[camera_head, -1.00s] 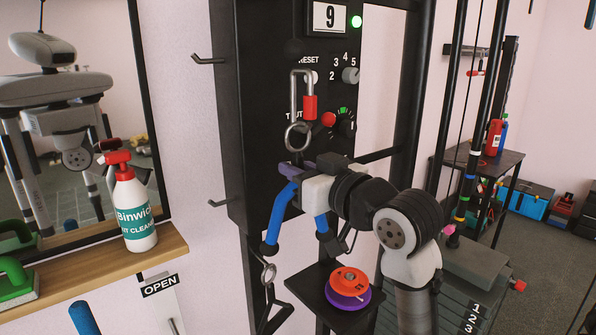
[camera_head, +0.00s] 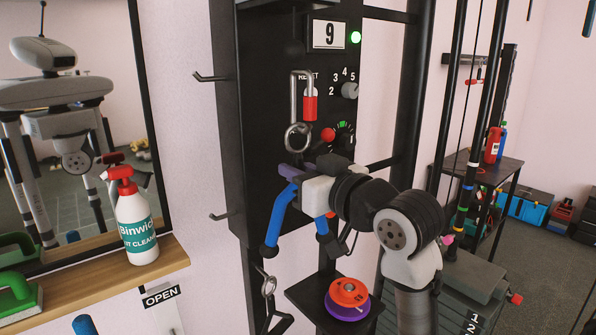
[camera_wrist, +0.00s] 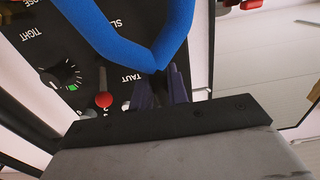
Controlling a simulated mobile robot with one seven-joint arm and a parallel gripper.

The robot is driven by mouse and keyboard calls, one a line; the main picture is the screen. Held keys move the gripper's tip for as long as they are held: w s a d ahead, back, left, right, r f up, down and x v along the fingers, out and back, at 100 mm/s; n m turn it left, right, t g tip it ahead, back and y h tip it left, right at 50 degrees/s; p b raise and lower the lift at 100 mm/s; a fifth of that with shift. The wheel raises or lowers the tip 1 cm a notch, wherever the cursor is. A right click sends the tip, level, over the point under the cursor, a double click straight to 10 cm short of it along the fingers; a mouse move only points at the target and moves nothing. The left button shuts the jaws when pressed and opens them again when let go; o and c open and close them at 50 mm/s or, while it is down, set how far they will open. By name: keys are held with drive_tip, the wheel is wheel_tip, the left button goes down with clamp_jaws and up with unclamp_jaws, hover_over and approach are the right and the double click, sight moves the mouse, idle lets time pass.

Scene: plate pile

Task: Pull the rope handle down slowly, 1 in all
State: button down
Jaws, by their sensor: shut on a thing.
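The rope handle (camera_head: 281,215) is blue with black ends. It hangs in two strands from my gripper (camera_head: 292,173) in front of the black panel. My gripper is shut on its top, where the strands meet. In the wrist view, the strands of the rope handle (camera_wrist: 115,38) form a V at the dark fingers of my gripper (camera_wrist: 163,88). A metal clip with a red sleeve (camera_head: 310,104) and a ring (camera_head: 298,137) sit just above my gripper. The join between ring and rope is hidden.
The black panel (camera_head: 262,110) has a display reading 9, a lit green lamp and knobs. Below is a small black shelf (camera_head: 303,293) with an orange and purple disc stack. A spray bottle (camera_head: 136,225) stands on a wooden ledge at left. Another ring (camera_head: 268,285) hangs below.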

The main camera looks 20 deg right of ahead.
sight(300, 154)
drive_tip(key=shift+r+p, duration=0.95)
drive_tip(key=shift+r, duration=0.15)
drive_tip(key=shift+r+p, duration=0.45)
drive_tip(key=shift+r, duration=0.05)
drive_tip(key=shift+f, duration=0.1)
drive_tip(key=c, duration=1.3)
unclamp_jaws()
drive_tip(key=shift+d, duration=0.1)
